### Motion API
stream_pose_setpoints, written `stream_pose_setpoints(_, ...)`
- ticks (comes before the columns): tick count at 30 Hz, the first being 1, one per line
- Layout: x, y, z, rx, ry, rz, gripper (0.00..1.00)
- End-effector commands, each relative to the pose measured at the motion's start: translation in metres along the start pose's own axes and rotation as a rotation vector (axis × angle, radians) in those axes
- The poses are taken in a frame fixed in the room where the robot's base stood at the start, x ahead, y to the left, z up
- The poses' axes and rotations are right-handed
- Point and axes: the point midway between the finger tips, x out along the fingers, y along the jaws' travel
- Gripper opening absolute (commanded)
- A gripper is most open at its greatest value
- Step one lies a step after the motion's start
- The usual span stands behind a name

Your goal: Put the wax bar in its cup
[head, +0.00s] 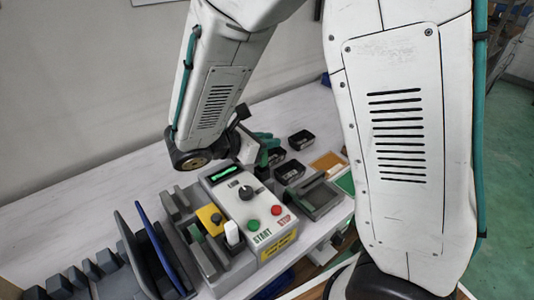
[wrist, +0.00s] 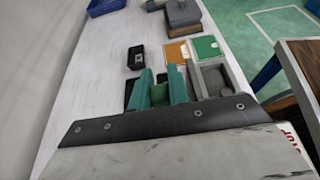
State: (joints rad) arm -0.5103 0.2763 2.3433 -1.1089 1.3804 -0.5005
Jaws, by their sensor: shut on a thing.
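My gripper (wrist: 160,88) shows in the wrist view with its two teal fingers closed around a small green piece (wrist: 160,95), which I take to be the wax bar; its shape is mostly hidden by the fingers. In the head view my gripper (head: 268,142) is over the table beside the black cups, and the held piece cannot be made out. Small black cups stand on the table: a far one (head: 301,140), a middle one (head: 277,155) and a near one (head: 290,171). The far cup also shows in the wrist view (wrist: 136,57). Parts of the others are hidden behind the fingers.
A control box (head: 247,210) with a dial and buttons stands in front of the cups. A grey tray (head: 318,196) and orange and green panels (head: 328,162) lie to the right. Grey racks with a blue panel (head: 163,250) stand at left. The table's back left is clear.

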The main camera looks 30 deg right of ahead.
Motion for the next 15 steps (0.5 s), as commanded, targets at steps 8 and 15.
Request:
stream_pose_setpoints(8,0.014,0.0,-0.034,-0.004,-0.001,0.0,0.0)
stream_pose_setpoints(15,0.015,0.0,-0.036,0.0,0.0,0.001,0.0)
